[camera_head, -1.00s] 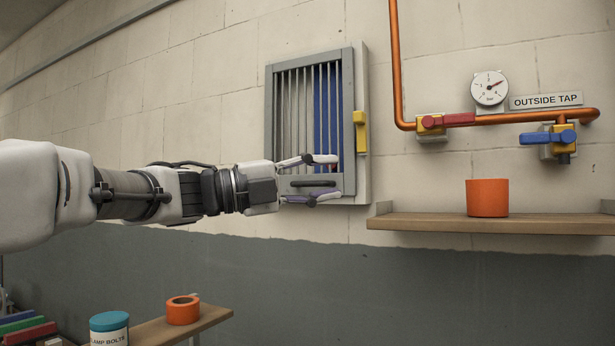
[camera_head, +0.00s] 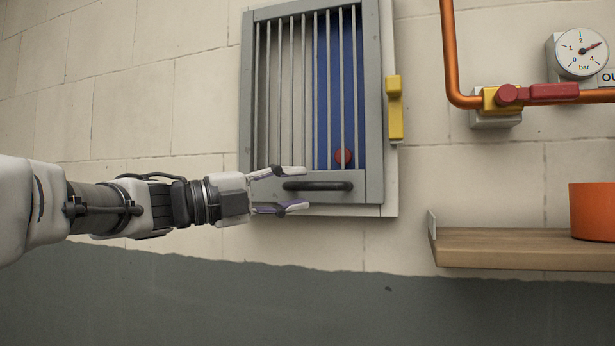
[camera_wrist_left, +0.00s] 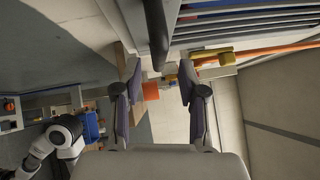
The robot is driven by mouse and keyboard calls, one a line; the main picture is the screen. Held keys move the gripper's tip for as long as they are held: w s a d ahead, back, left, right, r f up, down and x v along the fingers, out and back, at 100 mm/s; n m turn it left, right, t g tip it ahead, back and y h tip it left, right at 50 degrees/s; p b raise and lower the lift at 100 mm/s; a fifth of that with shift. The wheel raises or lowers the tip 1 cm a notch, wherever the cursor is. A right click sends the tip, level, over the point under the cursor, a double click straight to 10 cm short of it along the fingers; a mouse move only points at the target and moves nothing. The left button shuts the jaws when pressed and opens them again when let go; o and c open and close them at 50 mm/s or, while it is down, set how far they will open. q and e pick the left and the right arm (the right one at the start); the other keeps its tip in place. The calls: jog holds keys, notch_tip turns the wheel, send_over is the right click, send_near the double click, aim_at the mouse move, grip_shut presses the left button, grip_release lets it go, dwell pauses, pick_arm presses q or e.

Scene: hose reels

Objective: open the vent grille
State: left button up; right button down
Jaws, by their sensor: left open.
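The vent grille (camera_head: 305,100) is a grey frame with upright bars on the wall, and it looks shut. A dark bar handle (camera_head: 317,186) crosses its lower rail. A yellow latch piece (camera_head: 395,108) stands upright at its right edge. My left gripper (camera_head: 301,187) is open and empty; in the head view its fingertips lie above and below the handle's left end. In the left wrist view the handle (camera_wrist_left: 157,30) appears beyond the gap between the fingers (camera_wrist_left: 161,88); contact is not visible. My right gripper is in neither view.
A red round thing (camera_head: 343,156) and a blue panel show behind the bars. At the right are a copper pipe (camera_head: 449,50) with a red-handled valve (camera_head: 540,92), a gauge (camera_head: 581,53), and a wooden shelf (camera_head: 500,248) with an orange pot (camera_head: 592,211). The wall below the grille is clear.

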aim_at(308, 185)
pick_arm(q)
jog(key=w+d+p, duration=0.1)
jog(key=w+d, duration=0.1)
jog(key=w, duration=0.1)
jog(key=shift+d, duration=0.4)
jog(key=shift+s, duration=0.1)
jog(key=shift+c, duration=0.3)
jog(key=shift+s+d+r, duration=0.3)
jog(key=shift+s, duration=0.3)
grip_shut()
jog(key=shift+w, duration=0.15)
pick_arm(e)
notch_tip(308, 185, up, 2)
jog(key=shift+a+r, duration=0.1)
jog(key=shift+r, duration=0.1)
